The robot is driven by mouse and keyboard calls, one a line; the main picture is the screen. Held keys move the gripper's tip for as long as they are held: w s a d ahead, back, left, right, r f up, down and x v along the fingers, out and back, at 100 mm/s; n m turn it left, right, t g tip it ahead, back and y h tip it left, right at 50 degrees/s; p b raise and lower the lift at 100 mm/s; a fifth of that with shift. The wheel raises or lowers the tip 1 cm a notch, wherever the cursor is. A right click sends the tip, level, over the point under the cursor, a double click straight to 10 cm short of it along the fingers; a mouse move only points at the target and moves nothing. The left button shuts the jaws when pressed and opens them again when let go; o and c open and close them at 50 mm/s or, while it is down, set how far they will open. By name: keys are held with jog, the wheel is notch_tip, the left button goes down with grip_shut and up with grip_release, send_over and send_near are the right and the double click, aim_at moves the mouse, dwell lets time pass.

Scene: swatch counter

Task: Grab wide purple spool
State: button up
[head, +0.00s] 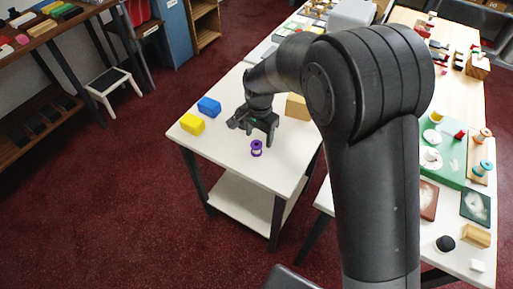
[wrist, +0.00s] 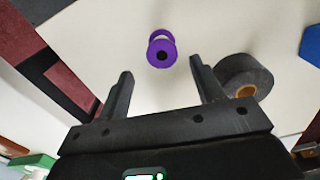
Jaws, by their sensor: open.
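The purple spool (head: 256,148) stands upright on the white table (head: 262,180), near its front edge in the head view. In the wrist view the purple spool (wrist: 161,49) shows from above, with a dark hole in its top, ahead of and between my fingertips. My gripper (head: 262,134) is open and empty, close behind the spool in the head view. Both fingers of my gripper (wrist: 160,72) show in the wrist view, with a wide gap between them. They do not appear to touch the spool.
A dark grey roll (wrist: 243,78) lies close beside one finger. A yellow block (head: 192,124) and a blue block (head: 209,107) sit at the table's left.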

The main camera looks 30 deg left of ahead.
aim_at(257, 144)
jog(key=f, duration=0.5)
jog(key=shift+s+a+f, duration=0.25)
jog(key=shift+f, duration=0.1)
jog(key=c, duration=1)
